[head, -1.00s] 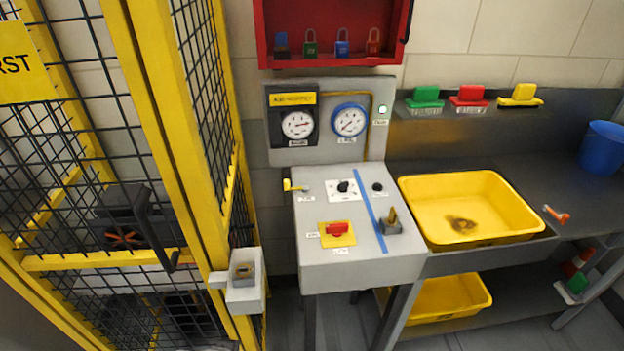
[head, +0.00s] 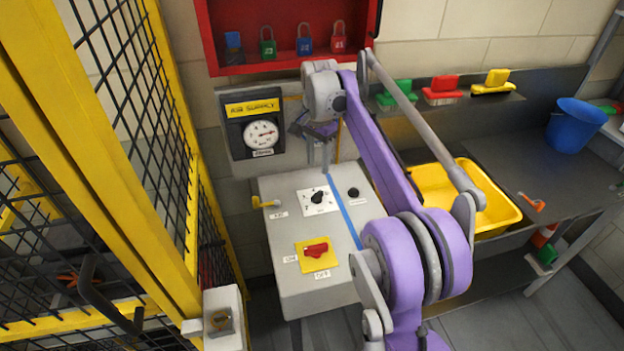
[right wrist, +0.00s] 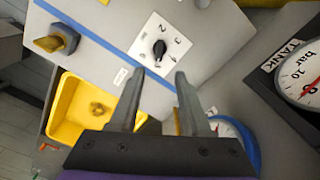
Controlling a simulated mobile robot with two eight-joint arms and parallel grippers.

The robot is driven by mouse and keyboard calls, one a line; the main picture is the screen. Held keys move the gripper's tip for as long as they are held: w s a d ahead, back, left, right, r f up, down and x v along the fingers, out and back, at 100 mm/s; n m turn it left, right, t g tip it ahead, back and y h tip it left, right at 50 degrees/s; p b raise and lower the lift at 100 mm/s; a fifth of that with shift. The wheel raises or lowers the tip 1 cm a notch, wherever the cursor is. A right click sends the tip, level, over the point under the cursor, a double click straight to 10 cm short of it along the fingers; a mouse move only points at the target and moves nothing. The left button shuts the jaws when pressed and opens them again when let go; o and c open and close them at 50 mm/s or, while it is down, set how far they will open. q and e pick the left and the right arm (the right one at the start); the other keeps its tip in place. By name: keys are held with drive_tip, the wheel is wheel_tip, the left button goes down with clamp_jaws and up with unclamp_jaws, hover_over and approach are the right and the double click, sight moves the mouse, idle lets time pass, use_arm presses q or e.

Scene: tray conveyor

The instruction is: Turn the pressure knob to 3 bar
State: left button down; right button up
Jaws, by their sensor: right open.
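The black pressure knob (head: 318,198) sits on a white numbered plate on top of the grey control box (head: 283,228). In the right wrist view the knob (right wrist: 160,47) is just beyond and between my fingertips in the picture, with clear space around it. Which number it points at is too small to tell. My right gripper (head: 325,160) is above the back of the box, fingers pointing down. In the right wrist view my right gripper (right wrist: 160,75) is open and empty. My left gripper is not in view.
A red switch (head: 317,250) on a yellow plate, a yellow lever (head: 266,202) and a black button (head: 353,192) share the box top. A tank gauge (head: 260,134) is behind. A yellow mesh fence stands left; a yellow bin (head: 490,208) is right.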

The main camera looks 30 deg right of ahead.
sight(319, 193)
drive_tip(key=f, duration=1)
drive_tip(key=shift+d+f+b, duration=0.2)
drive_tip(key=shift+f+b, duration=0.1)
drive_tip(key=shift+b, duration=0.1)
clamp_jaws()
